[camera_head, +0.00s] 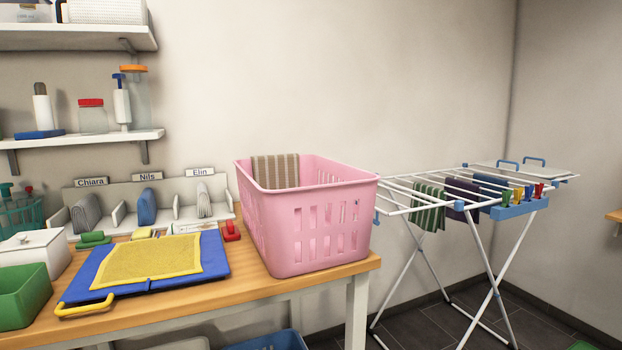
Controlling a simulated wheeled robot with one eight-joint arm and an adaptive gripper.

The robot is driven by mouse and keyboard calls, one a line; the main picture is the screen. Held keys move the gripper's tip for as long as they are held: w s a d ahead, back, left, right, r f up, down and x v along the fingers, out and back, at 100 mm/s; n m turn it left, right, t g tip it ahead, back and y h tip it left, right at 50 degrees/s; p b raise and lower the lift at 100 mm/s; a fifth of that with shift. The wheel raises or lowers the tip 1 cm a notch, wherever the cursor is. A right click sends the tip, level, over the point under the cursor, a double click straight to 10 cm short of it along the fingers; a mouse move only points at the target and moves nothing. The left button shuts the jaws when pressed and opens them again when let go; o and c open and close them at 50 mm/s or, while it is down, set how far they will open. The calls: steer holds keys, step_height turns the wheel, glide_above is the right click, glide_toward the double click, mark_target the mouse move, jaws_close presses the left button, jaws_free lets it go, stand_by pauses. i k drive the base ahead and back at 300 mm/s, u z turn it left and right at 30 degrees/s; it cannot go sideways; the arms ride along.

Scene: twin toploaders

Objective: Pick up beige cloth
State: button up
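A beige cloth with brown stripes (275,171) hangs over the back left rim of the pink laundry basket (308,240). Its lower part is hidden behind the basket's near wall. The basket stands at the right end of the wooden table (320,274). A folded grey-beige cloth (204,200) stands in the slot under the label Elin. I cannot tell from the picture alone which of the two the task means. My gripper is not in view.
A blue folding board (217,259) with a yellow cloth (150,258) lies left of the basket. A green bin (22,296) and white box (45,247) stand at the far left. A drying rack (400,209) with several cloths stands right of the table. Shelves (90,138) hang above.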

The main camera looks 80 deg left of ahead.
mark_target(277, 172)
steer(key=u, duration=0.15)
steer(key=i, duration=0.25)
steer(key=u, duration=3.3)
steer(key=i, duration=0.95)
steer(key=u, duration=0.35)
